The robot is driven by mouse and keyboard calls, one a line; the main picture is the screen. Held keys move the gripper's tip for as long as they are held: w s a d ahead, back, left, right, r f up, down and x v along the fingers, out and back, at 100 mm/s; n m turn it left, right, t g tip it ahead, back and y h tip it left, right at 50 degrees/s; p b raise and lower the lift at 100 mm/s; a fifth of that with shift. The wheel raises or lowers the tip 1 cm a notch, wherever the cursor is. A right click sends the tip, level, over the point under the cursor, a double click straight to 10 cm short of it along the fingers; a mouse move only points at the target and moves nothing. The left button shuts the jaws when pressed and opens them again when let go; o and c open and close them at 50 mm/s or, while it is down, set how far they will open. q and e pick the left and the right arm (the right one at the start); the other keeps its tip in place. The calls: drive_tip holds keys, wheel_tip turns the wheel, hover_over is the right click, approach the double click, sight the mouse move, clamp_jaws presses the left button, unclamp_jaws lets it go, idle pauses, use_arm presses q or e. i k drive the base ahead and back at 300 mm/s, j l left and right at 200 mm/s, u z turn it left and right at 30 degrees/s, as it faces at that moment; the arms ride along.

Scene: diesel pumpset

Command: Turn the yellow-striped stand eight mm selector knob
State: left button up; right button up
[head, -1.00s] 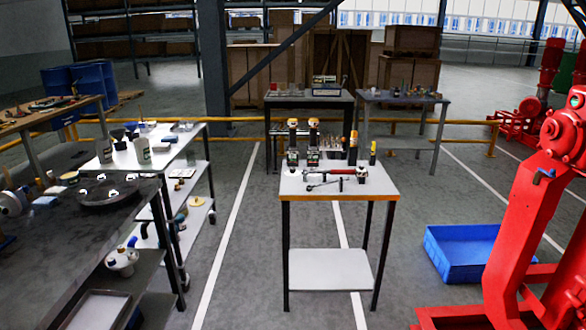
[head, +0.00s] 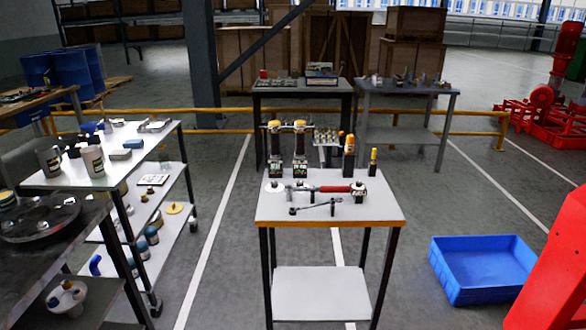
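Two upright dark stands with yellowish bands stand at the back left of the small white-topped table (head: 385,207) ahead of me. One is the left stand (head: 275,152) and the other is the right stand (head: 300,152). Each has a pale-marked block at its foot. Which one is the yellow-striped stand, and where its eight mm selector knob is, are too small to tell. Neither of my grippers is in view.
A red-handled tool (head: 335,189) and a dark wrench (head: 315,208) lie on the table. An orange-topped bottle (head: 349,155) stands behind. A white cart (head: 100,178) is left, a blue bin (head: 485,285) right. Floor between cart and table is clear.

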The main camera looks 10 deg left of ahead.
sight(273, 184)
drive_tip(key=i+z, duration=0.25)
drive_tip(key=i, duration=1.2)
